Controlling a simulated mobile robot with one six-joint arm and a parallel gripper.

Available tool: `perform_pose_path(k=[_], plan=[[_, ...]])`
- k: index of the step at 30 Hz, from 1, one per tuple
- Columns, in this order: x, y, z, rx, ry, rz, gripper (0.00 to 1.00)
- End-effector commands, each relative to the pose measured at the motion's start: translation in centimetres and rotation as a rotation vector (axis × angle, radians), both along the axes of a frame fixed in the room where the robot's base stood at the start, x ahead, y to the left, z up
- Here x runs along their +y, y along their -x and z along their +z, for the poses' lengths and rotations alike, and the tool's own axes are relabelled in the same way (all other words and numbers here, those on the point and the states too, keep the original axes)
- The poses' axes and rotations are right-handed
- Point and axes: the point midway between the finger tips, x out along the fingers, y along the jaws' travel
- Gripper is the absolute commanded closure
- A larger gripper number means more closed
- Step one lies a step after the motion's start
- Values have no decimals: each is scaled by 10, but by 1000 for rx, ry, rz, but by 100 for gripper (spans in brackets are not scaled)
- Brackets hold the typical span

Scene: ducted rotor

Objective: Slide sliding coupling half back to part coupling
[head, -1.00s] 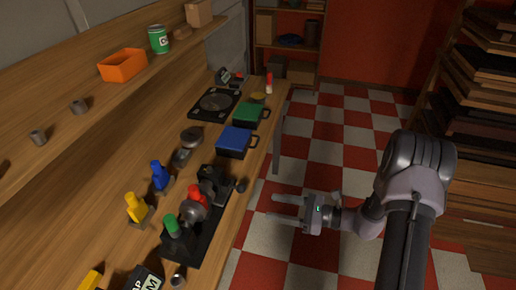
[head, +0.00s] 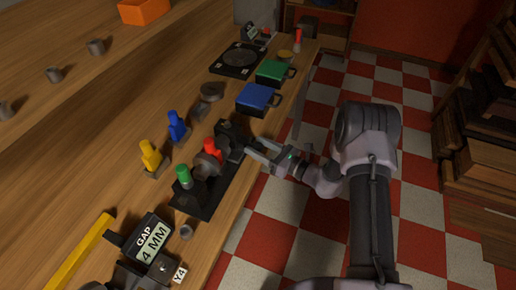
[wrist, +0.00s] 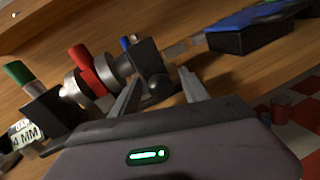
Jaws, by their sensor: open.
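A coupling assembly stands on a black base (head: 187,207) at the bench's front edge. It has grey round coupling parts (head: 207,164) under a red knob (head: 213,149), a green-topped post (head: 183,176) at the near end and a black block (head: 232,138) at the far end. In the wrist view the grey discs (wrist: 108,70) and red lever (wrist: 86,66) lie left of the black block (wrist: 147,58). My gripper (head: 257,151) is open beside the block. A dark round knob (wrist: 155,86) shows between its fingers (wrist: 160,96), with no grip visible. I cannot tell which half slides.
A sign reading "GAP 4 MM" (head: 152,240) stands at the near end. Yellow (head: 151,155) and blue (head: 178,127) posts stand behind the coupling. Blue (head: 258,97) and green (head: 273,72) boxes lie farther along. Open floor (head: 270,230) is right of the bench.

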Motion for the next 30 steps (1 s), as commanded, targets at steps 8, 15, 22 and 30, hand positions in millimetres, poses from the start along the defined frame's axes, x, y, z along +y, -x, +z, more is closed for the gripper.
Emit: perform_pose_path(k=[8, 15, 22, 30], plan=[[2, -2, 0, 0, 0, 0, 47], [2, -1, 0, 1, 1, 0, 90], [2, -1, 0, 1, 1, 0, 100], [2, -1, 0, 1, 1, 0, 100]])
